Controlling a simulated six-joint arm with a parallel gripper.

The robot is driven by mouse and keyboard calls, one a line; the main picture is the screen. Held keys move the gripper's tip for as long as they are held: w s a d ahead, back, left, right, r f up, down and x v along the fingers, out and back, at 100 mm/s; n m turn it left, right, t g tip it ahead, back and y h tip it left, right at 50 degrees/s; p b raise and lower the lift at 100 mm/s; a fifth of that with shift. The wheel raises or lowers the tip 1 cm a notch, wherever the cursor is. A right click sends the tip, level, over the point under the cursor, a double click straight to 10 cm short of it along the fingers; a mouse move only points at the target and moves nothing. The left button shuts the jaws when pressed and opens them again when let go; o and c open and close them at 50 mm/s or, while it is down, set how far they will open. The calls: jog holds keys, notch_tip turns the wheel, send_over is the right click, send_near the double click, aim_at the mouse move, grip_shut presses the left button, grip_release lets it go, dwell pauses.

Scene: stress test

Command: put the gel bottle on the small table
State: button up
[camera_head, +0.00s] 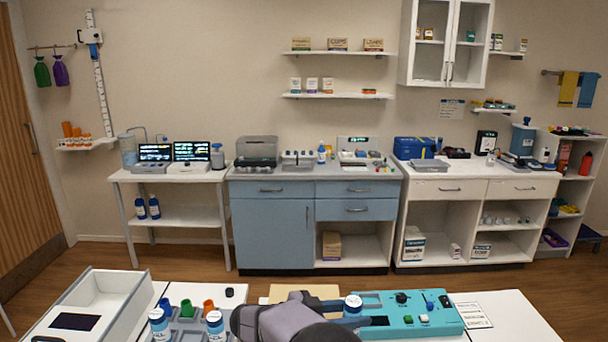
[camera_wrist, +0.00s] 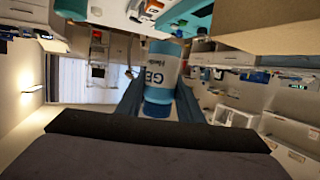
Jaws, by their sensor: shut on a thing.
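The gel bottle (camera_wrist: 161,68), white and blue with a label reading "GE", is between the two blue fingers of my gripper (camera_wrist: 159,98) in the wrist view. My gripper is shut on it. In the head view the white-topped bottle (camera_head: 353,303) shows just beyond my dark wrist, above the near worktop. Its lower part is hidden there. A small white table (camera_head: 178,177) with a lower shelf stands against the far wall at left, holding monitors and two blue bottles. I cannot tell for sure that it is the task's small table.
Two similar bottles (camera_head: 158,322) (camera_head: 215,322) stand at the near left beside coloured cups. A white open box (camera_head: 98,300) is further left. A teal control panel (camera_head: 412,312) lies right of the held bottle. Open wooden floor (camera_head: 200,265) separates the near worktop from the far counters.

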jog(key=shift+r, duration=0.45)
jog(key=shift+f, duration=0.15)
notch_tip(320, 180, down, 7)
jog(key=b, duration=1.3)
jog(key=shift+w+f, duration=0.1)
jog(key=shift+f, duration=3.25)
jog(key=shift+f, duration=0.15)
jog(key=shift+f, duration=1.75)
